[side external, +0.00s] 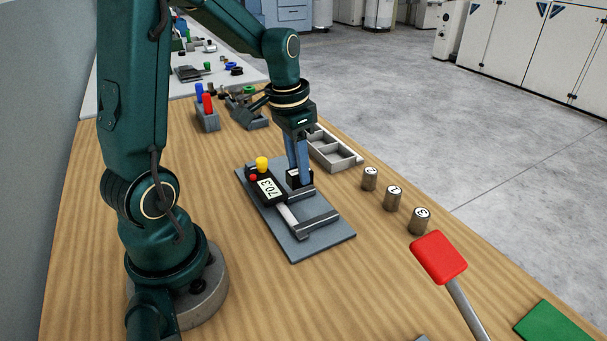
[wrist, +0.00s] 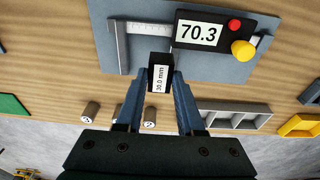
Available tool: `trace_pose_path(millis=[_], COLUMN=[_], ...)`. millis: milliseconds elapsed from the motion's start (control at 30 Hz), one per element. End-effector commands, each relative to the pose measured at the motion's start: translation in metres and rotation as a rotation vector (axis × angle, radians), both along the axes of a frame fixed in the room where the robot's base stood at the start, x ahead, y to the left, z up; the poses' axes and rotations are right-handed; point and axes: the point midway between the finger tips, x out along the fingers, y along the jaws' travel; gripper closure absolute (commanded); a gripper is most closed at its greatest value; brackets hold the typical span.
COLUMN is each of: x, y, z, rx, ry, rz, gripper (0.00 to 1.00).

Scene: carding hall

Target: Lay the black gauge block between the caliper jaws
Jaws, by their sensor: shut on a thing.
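My gripper (side external: 301,178) has blue fingers and is shut on the black gauge block (wrist: 161,78), marked 30.0 mm. In the wrist view the fingertips (wrist: 161,88) grip it from both sides. The caliper (side external: 285,215) lies on a grey plate (side external: 325,243); its display (wrist: 198,34) reads 70.3. Its jaws stand apart, with one jaw (side external: 318,222) nearer the side camera. The block (side external: 293,180) shows by the farther jaw (side external: 302,192) in the side view. I cannot tell whether it touches the plate or the jaw. The fingers hide part of it.
Several small labelled weights (side external: 392,198) stand right of the plate. A grey compartment tray (side external: 334,150) lies behind them. A red-headed tool (side external: 439,257) and a green pad (side external: 556,333) are near the front right. Bare wood lies in front of the plate.

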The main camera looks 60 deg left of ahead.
Motion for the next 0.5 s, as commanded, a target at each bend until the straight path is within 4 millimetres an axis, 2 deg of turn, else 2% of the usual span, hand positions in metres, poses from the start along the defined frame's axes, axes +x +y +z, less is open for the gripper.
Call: trace_pose_path(millis=[33, 200, 333, 500], x=[0.006, 0.017, 0.018, 0.018], y=[-0.008, -0.019, -0.020, -0.020], z=[-0.006, -0.015, -0.025, -0.049], rx=[-0.001, 0.000, -0.001, -0.002], ry=[0.002, 0.000, 0.003, 0.004], rz=[-0.007, -0.002, 0.002, 0.003], gripper=[1.00, 1.00, 1.00, 1.00])
